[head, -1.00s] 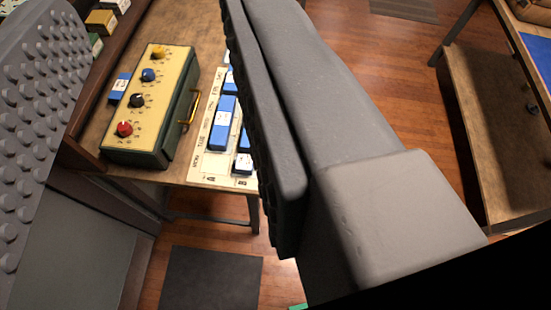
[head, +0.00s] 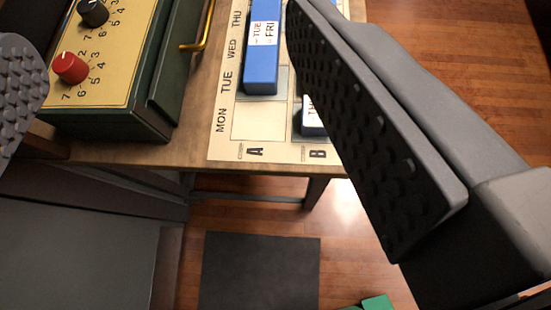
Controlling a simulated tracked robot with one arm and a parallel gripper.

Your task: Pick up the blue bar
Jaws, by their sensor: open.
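A long blue bar (head: 261,72) with a white label reading TUE and FRI lies on a cream day chart (head: 225,140), in column A. The long blue bar shows between the fingers, closer to the right one, and nothing is held.
A green box with a yellow dial panel (head: 115,85), a red knob (head: 70,68) and a brass handle (head: 200,30) stands left of the chart. The wooden table's front edge (head: 150,158) is below them. A dark mat (head: 260,270) lies on the floor.

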